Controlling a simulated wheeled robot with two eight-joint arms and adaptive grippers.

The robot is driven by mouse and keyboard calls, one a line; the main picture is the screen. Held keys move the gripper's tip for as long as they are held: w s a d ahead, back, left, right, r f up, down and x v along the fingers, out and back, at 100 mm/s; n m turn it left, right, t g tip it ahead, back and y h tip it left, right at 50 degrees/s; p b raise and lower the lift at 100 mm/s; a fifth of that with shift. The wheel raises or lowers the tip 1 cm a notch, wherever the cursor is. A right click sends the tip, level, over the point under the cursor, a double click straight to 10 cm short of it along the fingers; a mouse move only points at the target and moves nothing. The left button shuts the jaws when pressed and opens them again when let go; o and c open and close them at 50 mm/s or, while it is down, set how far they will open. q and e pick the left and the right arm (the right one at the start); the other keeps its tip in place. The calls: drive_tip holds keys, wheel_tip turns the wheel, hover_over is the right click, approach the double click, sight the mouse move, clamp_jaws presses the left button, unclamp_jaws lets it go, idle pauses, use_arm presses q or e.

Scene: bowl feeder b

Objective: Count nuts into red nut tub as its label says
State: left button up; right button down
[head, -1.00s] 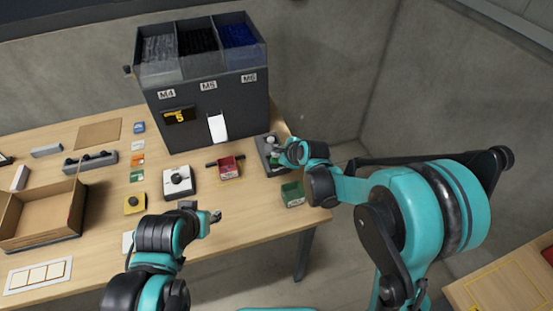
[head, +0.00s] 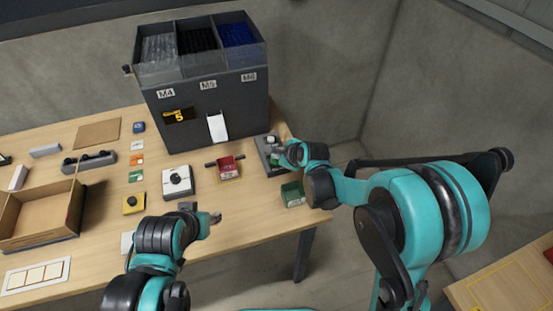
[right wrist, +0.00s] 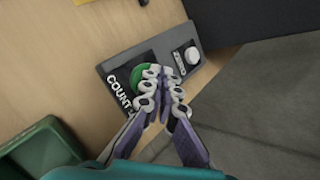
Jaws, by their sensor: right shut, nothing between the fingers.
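The red nut tub (head: 229,168) stands on the table in front of the feeder; I cannot read its label. The feeder (head: 205,85) has bins marked M4, M5 and M6, a white chute (head: 217,127) and a small display (head: 179,114) that seems to show 5. My right gripper (head: 282,156) is shut and empty. In the right wrist view its fingertips (right wrist: 162,78) are over a green button (right wrist: 148,76) on the grey COUNT panel (right wrist: 120,66); I cannot tell if they touch it. My left gripper (head: 214,217) hangs near the table's front edge, its jaws too small to judge.
A green tub (head: 292,194) stands at the table's right front corner. A white box with a black button (head: 177,182) and a yellow button box (head: 134,204) stand left of the red tub. A cardboard box (head: 70,236) is at left.

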sight(277, 161)
drive_tip(key=shift+f+b, duration=0.4)
drive_tip(key=shift+f, duration=0.05)
drive_tip(key=shift+r, duration=0.1)
idle(0.4)
drive_tip(key=shift+r+p, duration=0.65)
drive_tip(key=shift+r, duration=0.15)
wheel_tip(277, 161, up, 5)
drive_tip(key=p, duration=0.4)
drive_tip(key=shift+r, duration=0.1)
idle(1.8)
